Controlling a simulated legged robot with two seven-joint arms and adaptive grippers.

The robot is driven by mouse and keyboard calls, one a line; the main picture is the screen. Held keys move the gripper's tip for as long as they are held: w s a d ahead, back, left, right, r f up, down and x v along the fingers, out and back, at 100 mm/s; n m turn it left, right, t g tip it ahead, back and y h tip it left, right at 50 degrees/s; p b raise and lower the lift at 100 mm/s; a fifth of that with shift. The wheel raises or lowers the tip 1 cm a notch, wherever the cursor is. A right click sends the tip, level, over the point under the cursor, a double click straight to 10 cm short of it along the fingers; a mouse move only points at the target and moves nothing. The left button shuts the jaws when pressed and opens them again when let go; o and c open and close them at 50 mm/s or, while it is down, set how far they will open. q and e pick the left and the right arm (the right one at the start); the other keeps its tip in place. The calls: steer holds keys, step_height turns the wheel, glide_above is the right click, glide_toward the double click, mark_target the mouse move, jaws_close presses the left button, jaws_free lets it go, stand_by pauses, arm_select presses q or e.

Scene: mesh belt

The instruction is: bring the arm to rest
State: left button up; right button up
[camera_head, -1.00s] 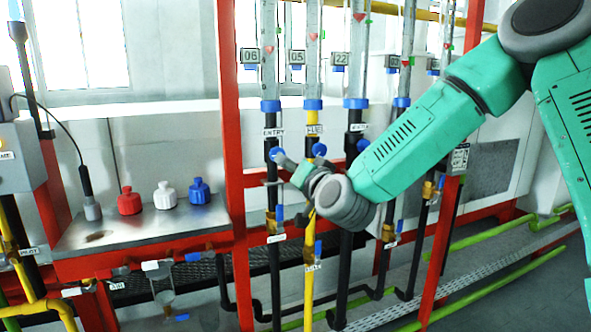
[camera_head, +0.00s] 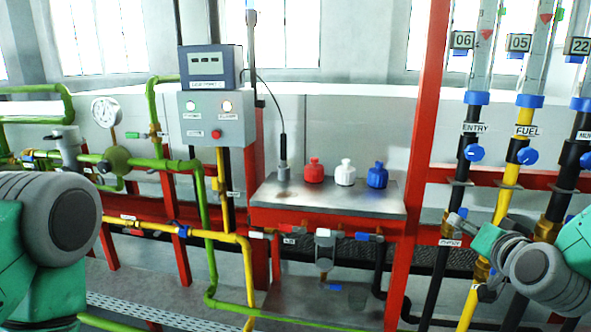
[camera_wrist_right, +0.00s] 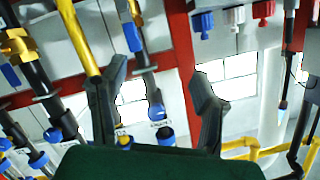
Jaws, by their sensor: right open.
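Whether a finger touches the pipe cannot be told. My green and grey right forearm (camera_head: 550,280) runs in from the right edge. Part of my left arm (camera_head: 50,230) shows at the left edge of the head view; its gripper is out of view.
The yellow FUEL pipe (camera_head: 505,195) and a red upright (camera_head: 420,130) stand close to my right gripper. A metal shelf (camera_head: 330,200) holds red, white and blue bottles (camera_head: 377,175). A control box (camera_head: 207,118) and green pipes are further left.

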steer(key=s+a+f+n+g+y, duration=0.1)
steer(key=s+a+f+g, duration=0.1)
steer(key=s+f, duration=0.45)
steer(key=s+a+f+n+g, duration=0.2)
steer(key=s+f+g, duration=0.1)
steer(key=f, duration=0.6)
steer(key=s+a+f+n+g+y, duration=0.1)
steer(key=s+a+f+g, duration=0.2)
steer(key=f, duration=0.4)
steer(key=s+f+n+g, duration=0.1)
steer(key=s+f+g, duration=0.1)
steer(key=s+f, duration=0.2)
steer(key=s+a+f+n+g, duration=0.1)
steer(key=s+f, duration=0.3)
steer(key=s, duration=0.7)
steer(key=s+f+n+g, duration=0.1)
steer(key=s+f+g, duration=0.2)
steer(key=s, duration=0.5)
steer(key=shift+a+f, duration=0.15)
steer(key=shift+f, duration=0.3)
steer(key=shift+w, duration=0.15)
